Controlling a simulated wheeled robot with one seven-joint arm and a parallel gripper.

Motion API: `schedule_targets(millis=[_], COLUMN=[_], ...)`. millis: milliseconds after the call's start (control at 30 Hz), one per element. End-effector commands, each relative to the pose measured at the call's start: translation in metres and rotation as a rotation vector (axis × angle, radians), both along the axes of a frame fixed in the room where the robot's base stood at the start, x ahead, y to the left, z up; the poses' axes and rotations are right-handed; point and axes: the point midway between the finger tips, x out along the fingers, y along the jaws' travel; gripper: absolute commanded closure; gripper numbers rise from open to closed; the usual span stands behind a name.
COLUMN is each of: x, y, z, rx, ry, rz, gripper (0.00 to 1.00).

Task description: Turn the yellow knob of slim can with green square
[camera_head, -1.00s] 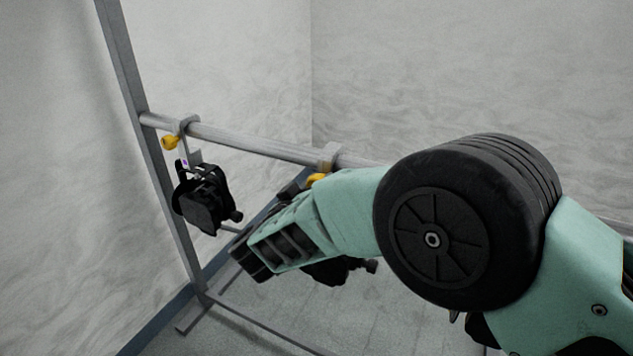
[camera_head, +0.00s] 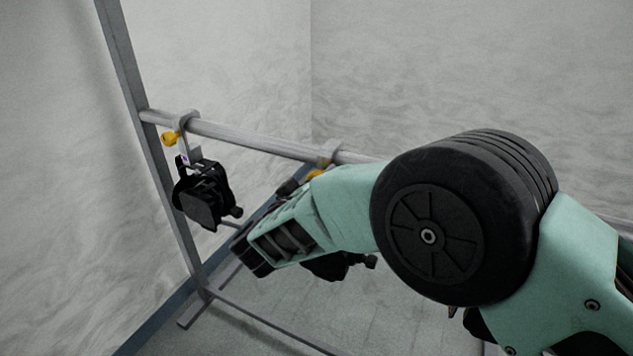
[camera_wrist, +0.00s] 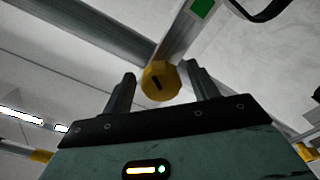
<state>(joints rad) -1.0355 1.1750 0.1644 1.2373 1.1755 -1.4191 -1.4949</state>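In the wrist view, a yellow knob (camera_wrist: 160,80) with a dark slot mark sits between the two dark fingers of my gripper (camera_wrist: 161,73). The fingers are apart, one on each side, with a gap at each side of the knob. A green square (camera_wrist: 202,8) is on the grey bracket (camera_wrist: 180,38) above the knob. In the head view, this knob (camera_head: 315,174) shows just above my teal arm, below a clamp (camera_head: 328,152) on the rail. Part of its dark can (camera_head: 338,266) shows under the arm; the rest is hidden.
Another black can (camera_head: 207,197) with a purple square (camera_head: 184,158) and yellow knob (camera_head: 170,138) hangs at the left end of the grey rail (camera_head: 250,140). An upright post (camera_head: 128,75) stands beside it. Pale walls are behind.

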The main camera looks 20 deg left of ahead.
Motion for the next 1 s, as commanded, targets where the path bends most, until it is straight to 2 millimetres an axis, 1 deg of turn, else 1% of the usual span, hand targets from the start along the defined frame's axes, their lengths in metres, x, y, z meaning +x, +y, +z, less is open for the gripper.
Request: schedule_targets(millis=[233,367,467,800,900,1000], x=[-0.003,-0.018,-0.038,-0.118,-0.138,-0.154], y=[0.0,0.002,0.004,0.01,0.011,0.012], z=[-0.002,-0.004,-0.004,-0.004,-0.004,-0.003], rx=[-0.002,-0.002,-0.001,-0.001,0.0,0.0], ry=[0.003,0.004,0.004,0.003,0.002,0.002], rz=[0.0,0.003,0.004,0.003,0.004,0.002], gripper=[0.41,0.41,0.41,0.41,0.41,0.41])
